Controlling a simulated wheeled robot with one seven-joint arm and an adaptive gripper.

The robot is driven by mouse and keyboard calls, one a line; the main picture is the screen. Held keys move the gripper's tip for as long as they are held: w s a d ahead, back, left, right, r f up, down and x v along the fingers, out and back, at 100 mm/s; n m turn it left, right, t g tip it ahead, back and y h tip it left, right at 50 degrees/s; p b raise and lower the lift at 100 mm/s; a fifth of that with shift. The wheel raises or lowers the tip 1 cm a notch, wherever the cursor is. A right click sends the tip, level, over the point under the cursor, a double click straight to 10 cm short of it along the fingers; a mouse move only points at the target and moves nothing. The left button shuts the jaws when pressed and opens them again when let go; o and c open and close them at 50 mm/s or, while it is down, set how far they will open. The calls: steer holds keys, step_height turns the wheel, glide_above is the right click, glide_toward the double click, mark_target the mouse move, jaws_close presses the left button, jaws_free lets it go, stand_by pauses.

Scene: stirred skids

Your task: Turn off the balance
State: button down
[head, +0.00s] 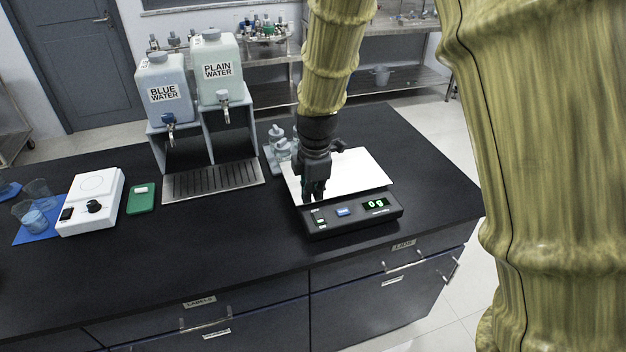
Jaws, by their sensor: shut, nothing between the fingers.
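The balance (372,176) stands on the black bench at the right, with a wide white pan and a dark front panel. Its display (376,203) is lit green and reads about 0 g. A blue button (343,212) sits in the middle of the panel, and a small switch (319,217) with a green part is at the panel's left end. My gripper (314,199) is shut and empty, pointing down over the pan's front left edge, just behind the switch. Whether its fingertips touch the balance cannot be told. My gripper and wrist hide part of the pan.
Blue water (165,93) and plain water (218,70) dispensers stand on a rack behind a drip tray (213,180). Small grey bottles (279,143) are close behind my gripper. A white stirrer (92,201) and green tray (141,199) are left. Bench in front is clear.

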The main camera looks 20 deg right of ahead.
mark_target(312, 217)
steer(key=shift+w+f+p, duration=0.2)
steer(key=shift+f+p, duration=0.35)
steer(key=shift+f, duration=1.1)
steer(key=shift+w+f+p, duration=0.2)
steer(key=shift+f+p, duration=0.3)
steer(key=shift+f, duration=1.1)
steer(key=shift+d, duration=0.1)
